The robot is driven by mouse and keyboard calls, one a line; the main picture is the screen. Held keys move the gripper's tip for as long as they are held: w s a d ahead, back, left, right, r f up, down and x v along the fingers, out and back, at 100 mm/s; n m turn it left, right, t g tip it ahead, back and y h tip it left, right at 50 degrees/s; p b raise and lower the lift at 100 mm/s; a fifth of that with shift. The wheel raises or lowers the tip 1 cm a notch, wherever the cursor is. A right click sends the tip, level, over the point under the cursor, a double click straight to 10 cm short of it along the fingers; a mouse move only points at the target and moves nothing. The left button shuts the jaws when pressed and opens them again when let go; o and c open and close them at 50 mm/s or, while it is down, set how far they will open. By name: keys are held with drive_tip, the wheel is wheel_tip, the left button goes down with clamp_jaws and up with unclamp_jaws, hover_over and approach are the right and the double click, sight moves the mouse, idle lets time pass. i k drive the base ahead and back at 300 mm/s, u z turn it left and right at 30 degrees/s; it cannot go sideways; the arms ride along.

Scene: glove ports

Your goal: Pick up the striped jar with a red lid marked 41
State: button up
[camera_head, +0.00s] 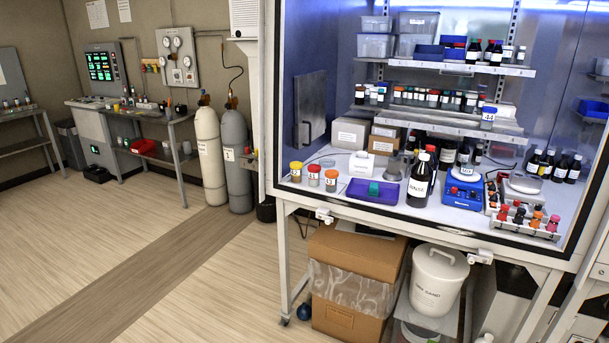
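Three small jars stand in a row at the front left of the cabinet's work surface. The middle one (314,176) has a red lid and a label that seems to read 41; its body is too small to tell stripes for sure. To its left is a jar with a yellow lid (296,172), seemingly marked 42. To its right is another red-lidded jar (331,181), seemingly marked 43. The jars stand upright and close together, with nothing in front of them. My gripper is not in view.
The cabinet's bench (340,203) has a raised front edge. A blue tray (373,191) and dark bottles (419,182) stand right of the jars. A blue-lidded jar (489,113) is on a shelf. A cardboard box (357,258) sits below. The floor (150,260) at left is clear.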

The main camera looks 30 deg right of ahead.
sight(314, 170)
drive_tip(key=i, duration=0.9)
drive_tip(key=z, duration=0.05)
